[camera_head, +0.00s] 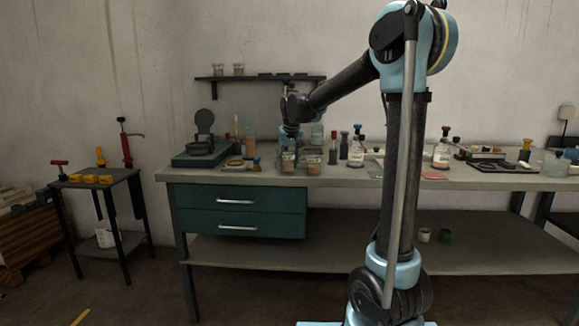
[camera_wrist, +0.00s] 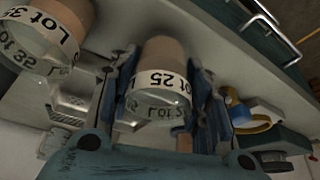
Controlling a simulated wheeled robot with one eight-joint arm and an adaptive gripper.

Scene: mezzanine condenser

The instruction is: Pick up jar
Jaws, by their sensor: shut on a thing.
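My gripper (camera_head: 289,146) reaches down over the left part of the workbench. It is shut on a jar (camera_wrist: 160,80) with a white band reading "Lot 25", clear glass at one end and brownish-pink contents at the other. In the wrist view the blue fingers lie on both sides of this jar. In the head view the held jar (camera_head: 288,162) is small and partly covered by the fingers; I cannot tell whether it touches the bench. A similar jar (camera_wrist: 47,38) marked "Lot 35" stands beside it, apart from the fingers; it also shows in the head view (camera_head: 312,162).
The workbench (camera_head: 345,178) carries a dark scale (camera_head: 200,150) left of my gripper. Bottles (camera_head: 356,150) stand to the right, and a yellow tape roll (camera_wrist: 245,120) lies close by. A wall shelf (camera_head: 260,78) hangs above. A small side table (camera_head: 100,180) stands at left.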

